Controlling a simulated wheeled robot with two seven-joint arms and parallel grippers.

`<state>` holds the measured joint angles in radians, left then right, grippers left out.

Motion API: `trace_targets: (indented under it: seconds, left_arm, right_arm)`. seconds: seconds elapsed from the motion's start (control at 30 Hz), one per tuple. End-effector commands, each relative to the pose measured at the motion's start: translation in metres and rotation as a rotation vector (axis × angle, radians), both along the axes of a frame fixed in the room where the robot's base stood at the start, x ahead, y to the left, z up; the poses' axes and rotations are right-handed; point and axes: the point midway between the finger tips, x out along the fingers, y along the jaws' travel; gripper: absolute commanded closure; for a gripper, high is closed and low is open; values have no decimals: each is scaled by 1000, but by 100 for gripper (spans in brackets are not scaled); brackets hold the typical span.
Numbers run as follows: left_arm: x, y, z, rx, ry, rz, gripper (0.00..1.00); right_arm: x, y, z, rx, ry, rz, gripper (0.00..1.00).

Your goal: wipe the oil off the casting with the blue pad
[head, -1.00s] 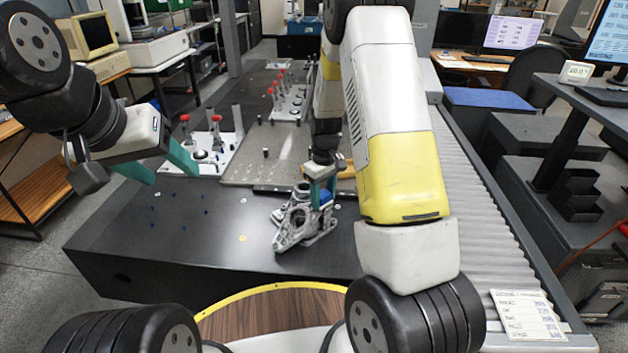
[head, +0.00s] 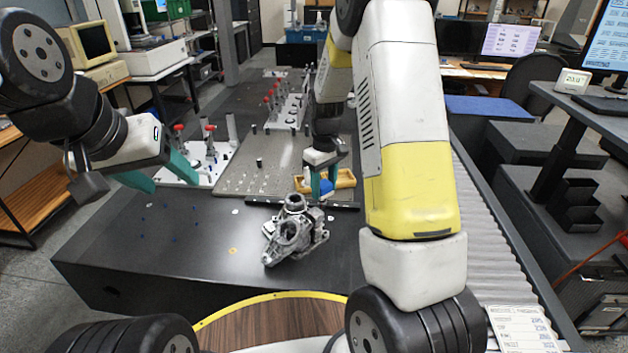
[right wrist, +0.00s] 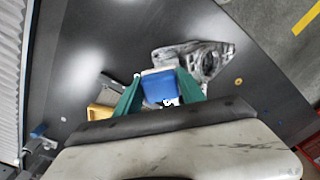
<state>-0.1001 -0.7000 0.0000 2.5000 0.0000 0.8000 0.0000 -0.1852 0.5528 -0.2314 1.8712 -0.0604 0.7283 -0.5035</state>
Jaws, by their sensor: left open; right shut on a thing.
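The grey metal casting (head: 295,232) sits on the dark table in the head view. It also shows in the right wrist view (right wrist: 212,58), partly hidden behind the pad. My right gripper (head: 322,188) is shut on the blue pad (head: 326,188), which shows clearly between the green fingers in the right wrist view (right wrist: 158,84). In the head view the pad is just beyond the casting, beside the yellow tray. My left gripper (head: 160,177) is open and empty over the left side of the table, away from the casting. I cannot make out oil on the casting.
A yellow tray (head: 344,179) lies behind the casting at the edge of the perforated metal plate (head: 240,178). Red-knobbed clamps (head: 208,140) stand on a white plate at the left. A roller conveyor (head: 490,245) runs along the right.

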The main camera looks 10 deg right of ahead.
Motion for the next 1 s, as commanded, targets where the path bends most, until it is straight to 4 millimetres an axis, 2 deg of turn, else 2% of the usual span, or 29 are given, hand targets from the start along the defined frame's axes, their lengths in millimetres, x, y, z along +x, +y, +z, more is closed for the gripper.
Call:
trace_targets:
  seconds: [0.1, 0.27, 1.0]
  left_arm:
    - [0, 0, 0, 0, 0, 0, 42]
    - [0, 0, 0, 0, 0, 0, 42]
    - [0, 0, 0, 0, 0, 0, 42]
  right_arm:
    - [0, 1, 11, 1, -3, 0, 91]
    - [-1, 1, 19, 1, -2, -1, 91]
    - [-2, 1, 18, 0, 0, -9, 91]
